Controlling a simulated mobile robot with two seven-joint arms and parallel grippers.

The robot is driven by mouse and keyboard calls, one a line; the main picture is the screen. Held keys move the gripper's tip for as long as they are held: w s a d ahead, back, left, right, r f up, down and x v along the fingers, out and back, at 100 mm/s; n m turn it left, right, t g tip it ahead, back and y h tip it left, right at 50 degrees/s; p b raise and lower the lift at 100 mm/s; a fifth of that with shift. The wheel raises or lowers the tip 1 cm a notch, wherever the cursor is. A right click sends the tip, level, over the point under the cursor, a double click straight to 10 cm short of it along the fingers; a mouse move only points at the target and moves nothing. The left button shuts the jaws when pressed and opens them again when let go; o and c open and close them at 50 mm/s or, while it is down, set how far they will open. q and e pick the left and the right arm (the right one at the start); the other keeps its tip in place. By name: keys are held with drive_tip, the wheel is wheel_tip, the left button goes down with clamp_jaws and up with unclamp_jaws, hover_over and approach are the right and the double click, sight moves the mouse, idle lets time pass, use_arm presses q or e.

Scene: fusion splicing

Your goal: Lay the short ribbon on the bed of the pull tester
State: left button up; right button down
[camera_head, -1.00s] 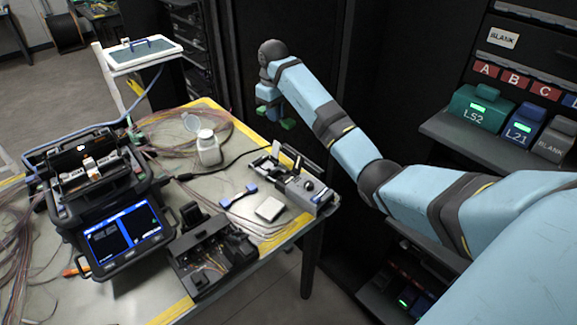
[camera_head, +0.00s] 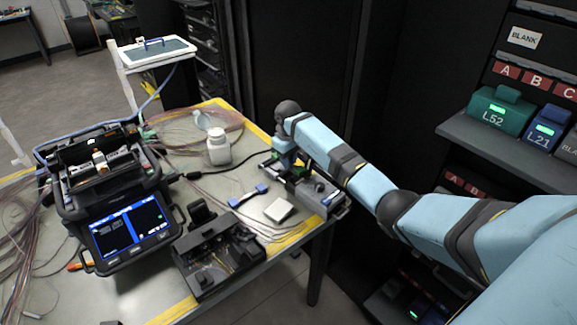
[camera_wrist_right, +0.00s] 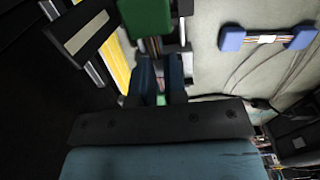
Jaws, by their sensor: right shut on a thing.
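My right gripper (camera_head: 280,162) is over the far-left part of the pull tester (camera_head: 318,194), at the table's right edge. In the right wrist view its two dark blue fingers (camera_wrist_right: 162,82) are close together, shut on what looks like the middle of the short ribbon. The ribbon's green end piece (camera_wrist_right: 147,18) shows beyond the fingers, with a striped strip between; a little green shows behind them too. The tester's bed is mostly hidden by my gripper, so I cannot tell whether the ribbon touches it. My left gripper is not in view.
A blue-ended piece (camera_head: 248,196) and a pale square block (camera_head: 279,210) lie left of the tester. A white bottle (camera_head: 218,148), the splicer (camera_head: 115,200) and a black tool (camera_head: 219,258) stand farther left. Loose fibres cover the table's back.

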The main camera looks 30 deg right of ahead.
drive_tip(key=shift+f, duration=1.35)
drive_tip(key=shift+f, duration=0.5)
drive_tip(key=c, duration=1.2)
unclamp_jaws()
drive_tip(key=shift+o, duration=0.2)
drive_tip(key=shift+r, duration=0.1)
drive_tip(key=shift+r, duration=0.25)
wheel_tip(320, 180, up, 12)
drive_tip(key=shift+r, duration=0.25)
